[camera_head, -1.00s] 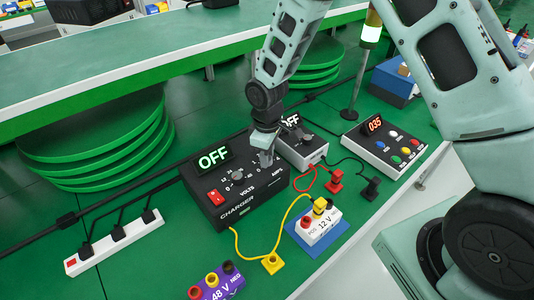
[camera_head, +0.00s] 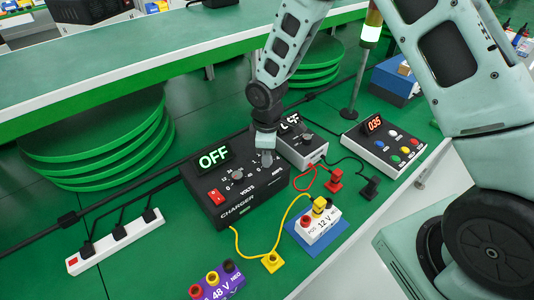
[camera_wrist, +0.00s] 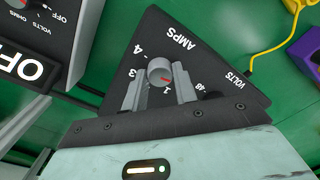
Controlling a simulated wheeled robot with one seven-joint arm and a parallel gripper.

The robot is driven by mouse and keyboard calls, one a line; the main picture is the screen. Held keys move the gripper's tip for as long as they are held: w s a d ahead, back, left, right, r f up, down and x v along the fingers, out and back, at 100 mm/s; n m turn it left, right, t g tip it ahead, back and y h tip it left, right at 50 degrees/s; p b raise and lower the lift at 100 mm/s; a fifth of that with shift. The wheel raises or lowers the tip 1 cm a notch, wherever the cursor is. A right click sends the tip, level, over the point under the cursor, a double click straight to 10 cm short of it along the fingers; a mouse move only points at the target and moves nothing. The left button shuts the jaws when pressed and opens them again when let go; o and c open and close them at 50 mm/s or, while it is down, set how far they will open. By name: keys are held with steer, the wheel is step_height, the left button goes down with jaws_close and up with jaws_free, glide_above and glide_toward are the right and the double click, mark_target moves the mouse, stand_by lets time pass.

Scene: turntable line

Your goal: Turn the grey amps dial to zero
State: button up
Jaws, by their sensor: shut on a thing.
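The black charger (camera_head: 262,190) stands on the green bench with a lit OFF display (camera_head: 213,157). Its grey amps dial (camera_wrist: 159,70) shows in the wrist view, on the panel beside the AMPS lettering. A red mark on the dial points down and right, near the 1; the numbers 3 and 4 lie to its left. My gripper (camera_wrist: 158,86) is shut on the dial, one finger on each side. In the head view my gripper (camera_head: 265,146) comes down onto the charger's far right part and partly hides the dial.
The volts dial (camera_head: 237,174) and a red switch (camera_head: 216,197) are left on the charger. Yellow wire (camera_head: 281,232), a 12 V battery (camera_head: 318,227) and a 48 V battery (camera_head: 217,286) lie in front.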

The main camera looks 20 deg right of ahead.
steer(key=o, duration=1)
step_height(320, 180, up, 18)
steer(key=shift+f+b, duration=0.25)
steer(key=shift+b, duration=0.5)
steer(key=s+a+m, duration=0.1)
steer(key=s+a, duration=0.1)
steer(key=s, duration=0.7)
steer(key=s+a+r+m, duration=0.1)
steer(key=s+a+m, duration=0.1)
steer(key=s, duration=0.7)
steer(key=s+a+r+m, duration=0.1)
steer(key=s+m, duration=0.1)
steer(key=s, duration=0.7)
steer(key=shift+a+y, duration=0.3)
steer(key=shift+a, duration=0.1)
